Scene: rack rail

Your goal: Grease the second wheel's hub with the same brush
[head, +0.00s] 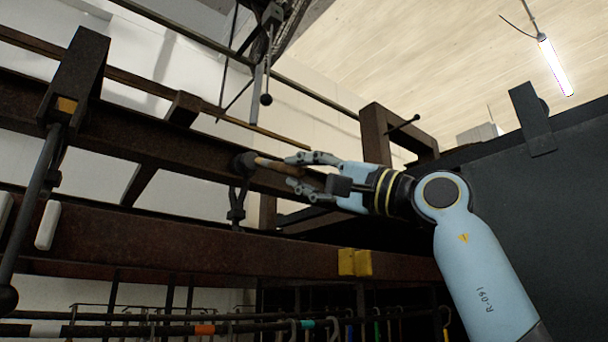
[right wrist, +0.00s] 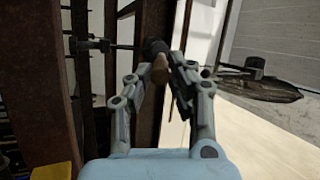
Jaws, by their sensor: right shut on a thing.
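My right gripper (head: 300,172) reaches in from the right in the head view and is shut on the brush (head: 268,163). The brush has a pale wooden handle and points left. Its dark head meets a dark, rounded shape (head: 243,162) at the rusty rail (head: 150,140), above a hanging dark fork or hook (head: 237,205). I cannot tell where the bristles end and the wheel begins, or whether they touch. In the right wrist view, the brush handle (right wrist: 160,70) stands between my right gripper's fingers (right wrist: 158,88), its dark head ahead. My left gripper is not in view.
A lower rusty beam (head: 180,245) with a yellow block (head: 354,262) runs below the rail. A dark rod hangs from a bracket (head: 78,75) at the left. A dark panel (head: 540,190) stands at the right. Several tools hang on a bar underneath.

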